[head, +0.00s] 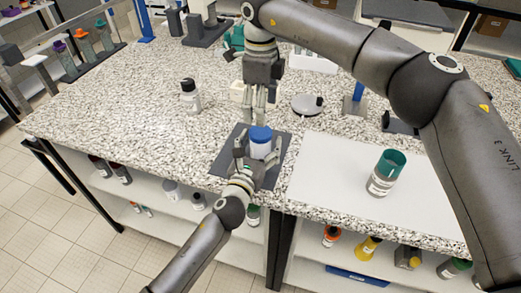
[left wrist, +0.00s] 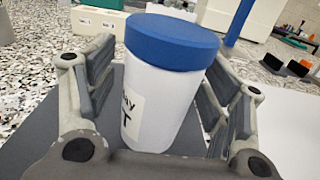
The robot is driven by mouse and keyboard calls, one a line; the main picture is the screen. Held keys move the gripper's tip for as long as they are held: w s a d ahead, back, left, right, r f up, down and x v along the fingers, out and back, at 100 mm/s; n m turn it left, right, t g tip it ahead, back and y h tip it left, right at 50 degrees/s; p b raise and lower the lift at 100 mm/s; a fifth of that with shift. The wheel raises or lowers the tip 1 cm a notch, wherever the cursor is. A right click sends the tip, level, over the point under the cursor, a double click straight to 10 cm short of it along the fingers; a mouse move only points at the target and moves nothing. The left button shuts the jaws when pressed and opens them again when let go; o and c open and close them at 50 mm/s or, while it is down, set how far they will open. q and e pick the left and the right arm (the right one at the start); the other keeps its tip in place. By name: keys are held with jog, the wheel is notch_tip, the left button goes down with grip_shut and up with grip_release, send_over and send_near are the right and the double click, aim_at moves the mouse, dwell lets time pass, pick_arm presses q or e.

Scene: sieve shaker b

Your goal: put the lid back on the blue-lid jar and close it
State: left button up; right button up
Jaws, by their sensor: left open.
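The white jar (head: 260,150) stands upright on a dark grey mat (head: 226,160) near the bench's front edge. Its blue lid (head: 260,134) rests on top; whether it is fastened I cannot tell. In the left wrist view the jar (left wrist: 155,110) with a partly visible label stands between my left fingers, with the blue lid (left wrist: 172,42) above them. My left gripper (head: 256,154) is open around the jar, with a visible gap at its left side. My right gripper (head: 262,108) points down just behind and above the lid, apparently empty; its finger opening is unclear.
A white bottle with a dark cap (head: 190,97) stands to the left. A round grey dish (head: 307,105) lies behind. The speckled bench is clear at left.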

aim_at(261, 131)
pick_arm(q)
grip_shut()
pick_arm(e)
jog(key=n, duration=0.6)
jog(key=shift+n, duration=0.4)
jog(key=n, duration=1)
jog(key=shift+n, duration=0.3)
jog(key=n, duration=0.5)
jog(key=shift+f, duration=0.1)
jog(key=shift+f, duration=3.95)
